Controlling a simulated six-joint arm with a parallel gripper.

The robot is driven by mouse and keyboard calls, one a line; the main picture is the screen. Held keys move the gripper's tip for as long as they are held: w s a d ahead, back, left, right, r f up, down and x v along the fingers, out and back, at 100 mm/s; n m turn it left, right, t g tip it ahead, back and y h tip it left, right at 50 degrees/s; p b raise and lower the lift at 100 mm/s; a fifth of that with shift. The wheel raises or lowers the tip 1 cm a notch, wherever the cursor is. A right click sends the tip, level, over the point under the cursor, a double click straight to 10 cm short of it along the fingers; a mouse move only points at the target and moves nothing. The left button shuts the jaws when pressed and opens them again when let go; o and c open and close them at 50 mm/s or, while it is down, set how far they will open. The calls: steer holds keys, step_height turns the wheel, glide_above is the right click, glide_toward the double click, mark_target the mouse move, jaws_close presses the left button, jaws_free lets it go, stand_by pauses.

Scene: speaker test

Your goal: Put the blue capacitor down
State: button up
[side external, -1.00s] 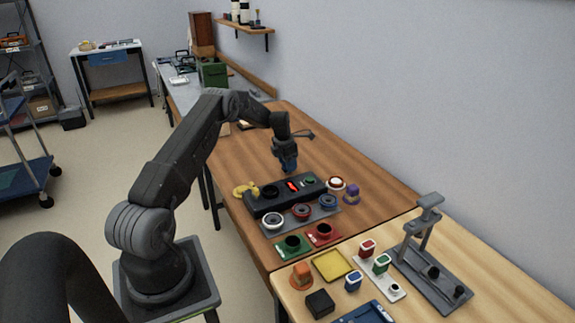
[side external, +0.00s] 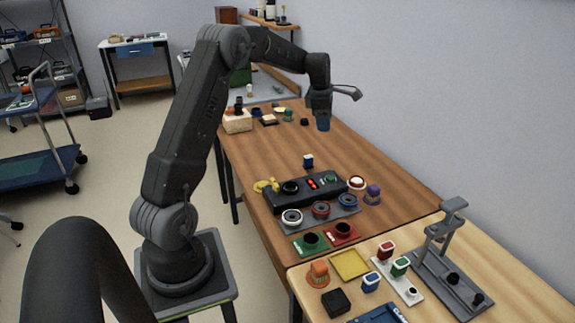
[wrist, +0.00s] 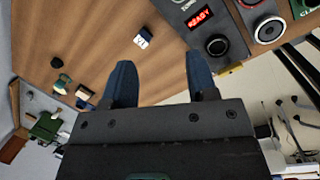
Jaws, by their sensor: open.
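A blue capacitor with a white marking (side external: 308,161) stands on the brown wooden table behind the black test unit (side external: 270,197). It also shows in the wrist view (wrist: 142,38), ahead of the fingers and apart from them. My gripper (side external: 323,124) is raised above the table, behind and above the capacitor in the side view. In the wrist view its two blue fingers (wrist: 159,72) are spread with nothing between them. A second blue capacitor (side external: 371,282) stands on the lighter table in front.
Speaker parts sit on a grey tray (side external: 335,222) before the test unit. Green (side external: 309,251) and red (side external: 342,239) pads lie nearer. A grey press stand (side external: 447,270) is at right. The brown table behind the capacitor is mostly clear, with small items at its far end.

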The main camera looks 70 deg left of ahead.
steer(key=s+d+r+m+t, duration=0.1)
steer(key=s+d+r+m, duration=0.3)
steer(key=d, duration=0.3)
steer(key=s+d+r+m, duration=0.3)
steer(key=d+r+m, duration=0.1)
steer(key=d+m, duration=0.25)
steer(key=s+d+r+m+t, duration=0.1)
steer(key=s+d+r+m, duration=0.25)
steer(key=d, duration=0.45)
steer(key=s+d+f+m, duration=0.1)
steer(key=s+d+m, duration=0.4)
steer(key=s+m, duration=0.2)
steer(key=s+d+f+m+t, duration=0.1)
steer(key=s+d+m, duration=0.5)
steer(key=s+m, duration=0.2)
steer(key=shift+s+f, duration=0.4)
steer(key=shift+s, duration=0.15)
steer(key=shift+o, duration=0.4)
